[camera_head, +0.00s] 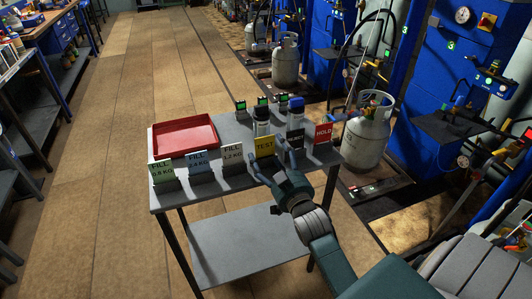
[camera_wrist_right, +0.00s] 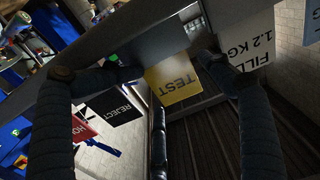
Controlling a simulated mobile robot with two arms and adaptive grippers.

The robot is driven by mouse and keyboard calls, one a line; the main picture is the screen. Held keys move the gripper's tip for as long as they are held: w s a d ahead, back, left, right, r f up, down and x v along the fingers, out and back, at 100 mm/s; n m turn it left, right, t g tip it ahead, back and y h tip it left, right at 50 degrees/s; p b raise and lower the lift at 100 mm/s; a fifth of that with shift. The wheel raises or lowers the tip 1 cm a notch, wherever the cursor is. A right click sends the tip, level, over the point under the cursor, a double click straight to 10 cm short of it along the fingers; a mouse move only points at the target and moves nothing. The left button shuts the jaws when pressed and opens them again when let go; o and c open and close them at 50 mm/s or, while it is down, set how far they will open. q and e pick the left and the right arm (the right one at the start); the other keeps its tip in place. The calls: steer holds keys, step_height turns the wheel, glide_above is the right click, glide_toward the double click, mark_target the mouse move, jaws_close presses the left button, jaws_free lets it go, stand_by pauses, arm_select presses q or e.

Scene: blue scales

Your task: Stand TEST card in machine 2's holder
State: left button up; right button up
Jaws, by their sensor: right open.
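The yellow TEST card (camera_head: 265,146) stands at the front edge of a small grey table, between the white FILL 1.2 KG card (camera_head: 232,155) and the black REJECT card (camera_head: 295,138). My right gripper (camera_head: 270,166) is open just in front of it. In the right wrist view, the TEST card (camera_wrist_right: 172,80) shows upside down between the spread fingers (camera_wrist_right: 135,68); I cannot tell whether they touch it. Machine 2's holder cannot be picked out. Blue machines (camera_head: 325,35) stand along the right, one marked 3 (camera_head: 452,44). My left gripper is not in view.
The floor at left is clear.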

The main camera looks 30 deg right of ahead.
steer(key=shift+w+d+f, duration=0.15)
steer(key=shift+w, duration=0.3)
steer(key=shift+w+f, duration=0.15)
steer(key=shift+d, duration=0.1)
steer(key=c, duration=0.8)
steer(key=shift+c, duration=0.6)
